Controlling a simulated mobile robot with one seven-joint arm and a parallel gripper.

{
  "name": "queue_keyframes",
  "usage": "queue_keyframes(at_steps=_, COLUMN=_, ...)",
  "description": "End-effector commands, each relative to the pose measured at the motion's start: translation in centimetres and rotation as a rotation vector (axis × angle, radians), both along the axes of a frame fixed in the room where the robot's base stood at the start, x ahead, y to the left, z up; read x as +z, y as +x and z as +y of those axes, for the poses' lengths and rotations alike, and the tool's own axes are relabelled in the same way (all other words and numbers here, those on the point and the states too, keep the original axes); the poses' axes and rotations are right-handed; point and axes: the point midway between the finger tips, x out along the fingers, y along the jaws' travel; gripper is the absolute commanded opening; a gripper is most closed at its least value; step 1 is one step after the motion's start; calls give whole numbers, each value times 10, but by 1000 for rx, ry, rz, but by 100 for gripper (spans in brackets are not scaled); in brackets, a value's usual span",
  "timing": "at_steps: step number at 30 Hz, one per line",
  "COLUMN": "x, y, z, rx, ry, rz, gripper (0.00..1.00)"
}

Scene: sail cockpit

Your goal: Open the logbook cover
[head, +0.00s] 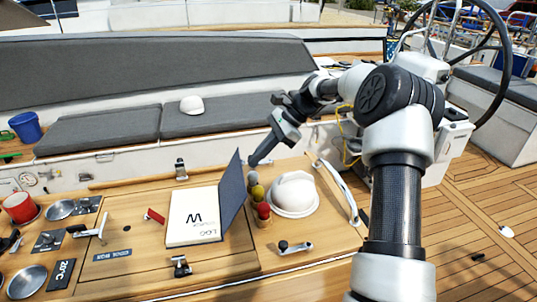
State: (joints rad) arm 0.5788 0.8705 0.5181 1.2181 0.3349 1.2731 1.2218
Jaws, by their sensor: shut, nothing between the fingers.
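The logbook (193,217) lies on the wooden cockpit table, with a white page bearing dark lettering facing up. Its dark blue cover (232,192) stands up steeply along the book's right side, hinged at that edge. My gripper (252,163) is shut and empty, pointing down at the far right of the raised cover's upper edge. Whether the fingertips touch the cover is unclear from this angle.
Small round items, one yellowish and one red (263,211), stand close to the right of the cover. A white dome-shaped object (293,194) sits beside them. A red mug (20,207) and metal dishes (60,209) are at left. A small red object (155,216) lies left of the book.

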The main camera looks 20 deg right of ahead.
Motion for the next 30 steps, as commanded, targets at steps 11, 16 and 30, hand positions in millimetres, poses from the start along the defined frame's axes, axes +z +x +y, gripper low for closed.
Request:
queue_keyframes(at_steps=11, x=4, y=0, z=8, rx=-1, ry=0, rz=-1, gripper=0)
queue_keyframes(at_steps=16, x=9, y=0, z=11, rx=1, ry=-15, rz=1, gripper=0)
queue_keyframes(at_steps=30, x=41, y=3, z=63, rx=-1, ry=-139, rz=9, gripper=0)
